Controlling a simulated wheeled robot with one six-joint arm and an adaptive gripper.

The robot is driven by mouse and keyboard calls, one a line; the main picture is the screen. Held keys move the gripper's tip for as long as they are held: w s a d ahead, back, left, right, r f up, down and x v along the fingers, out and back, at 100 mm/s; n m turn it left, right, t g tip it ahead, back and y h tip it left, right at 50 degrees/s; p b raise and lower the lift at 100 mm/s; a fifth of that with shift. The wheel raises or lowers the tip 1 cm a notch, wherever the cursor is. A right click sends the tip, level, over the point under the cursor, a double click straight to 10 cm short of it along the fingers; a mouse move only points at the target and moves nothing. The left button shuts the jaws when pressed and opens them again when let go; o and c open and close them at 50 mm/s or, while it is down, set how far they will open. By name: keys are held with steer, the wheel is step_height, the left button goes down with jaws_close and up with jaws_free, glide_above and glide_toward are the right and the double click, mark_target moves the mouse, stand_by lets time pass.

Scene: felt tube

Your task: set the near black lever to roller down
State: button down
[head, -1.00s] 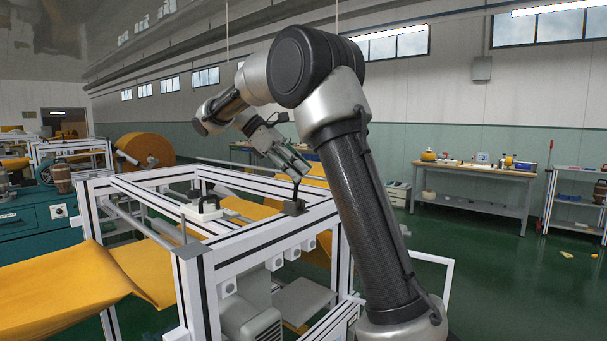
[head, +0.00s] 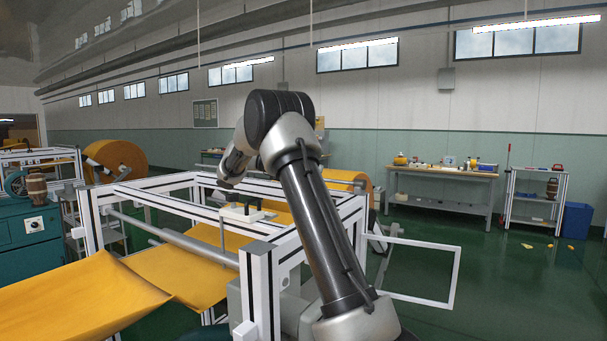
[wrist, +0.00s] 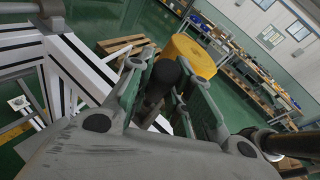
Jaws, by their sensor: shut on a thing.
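In the wrist view, my gripper (wrist: 168,80) is shut on a black lever (wrist: 163,78). The lever's rounded dark end and shaft stand between the two fingers, and its lower part and base are hidden by the gripper. I cannot tell the roller's height from these frames.
The white machine frame (head: 165,185) carries a grey roller bar (head: 185,240) and orange felt (head: 80,295). A white open framework (head: 455,275) juts out right of my arm. Workbenches (head: 445,172) stand by the far wall. The green floor at right is mostly clear.

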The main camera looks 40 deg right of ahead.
steer(key=shift+f, duration=0.15)
steer(key=c, duration=1.3)
jaws_free()
steer(key=shift+a, duration=0.1)
